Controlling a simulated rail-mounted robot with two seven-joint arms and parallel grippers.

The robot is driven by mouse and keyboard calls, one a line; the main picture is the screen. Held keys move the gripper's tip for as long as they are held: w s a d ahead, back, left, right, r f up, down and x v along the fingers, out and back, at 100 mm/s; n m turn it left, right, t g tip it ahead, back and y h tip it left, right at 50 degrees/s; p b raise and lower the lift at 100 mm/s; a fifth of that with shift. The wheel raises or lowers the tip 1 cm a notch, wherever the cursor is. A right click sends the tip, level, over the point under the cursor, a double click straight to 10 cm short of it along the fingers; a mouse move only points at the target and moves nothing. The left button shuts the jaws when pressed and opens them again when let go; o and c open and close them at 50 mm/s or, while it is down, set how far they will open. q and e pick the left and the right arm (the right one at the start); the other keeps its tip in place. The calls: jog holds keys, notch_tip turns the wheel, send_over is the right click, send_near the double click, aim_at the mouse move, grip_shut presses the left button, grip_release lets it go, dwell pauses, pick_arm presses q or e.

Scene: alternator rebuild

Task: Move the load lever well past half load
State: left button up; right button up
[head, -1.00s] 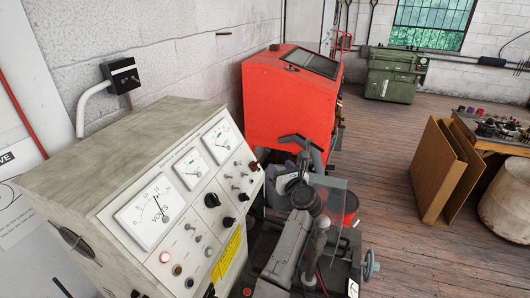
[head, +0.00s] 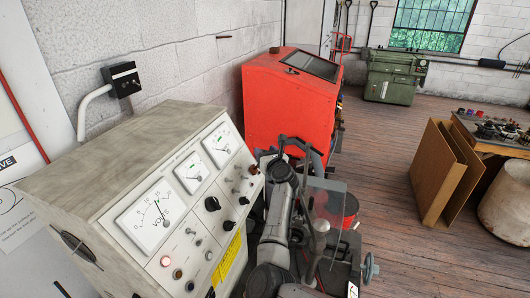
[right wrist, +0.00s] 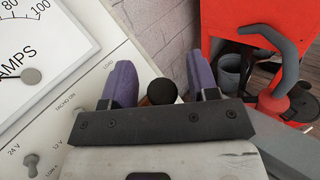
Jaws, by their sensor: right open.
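The load lever's black round knob (right wrist: 163,91) shows in the right wrist view, beside the LOAD lettering on the pale panel. In the head view a dark knob (head: 253,169) stands at the panel's right edge. My right gripper (right wrist: 158,76) is open, with one purple finger on each side of the black knob and visible gaps between. The lever's shaft is mostly hidden behind the gripper body. In the head view the right gripper (head: 262,158) is beside the panel's right edge, partly covered by my own arm. My left gripper is not in view.
The test bench (head: 125,165) carries dials, switches and lamps on its sloped panel. A red cabinet (head: 285,110) stands just behind. A clear guard (head: 325,200) stands close to the right of my arm. Cardboard (head: 440,175) leans farther right, with open floor between.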

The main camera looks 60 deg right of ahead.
jog(key=shift+w+d, duration=0.1)
jog(key=shift+w, duration=0.1)
grip_shut()
dwell(0.6)
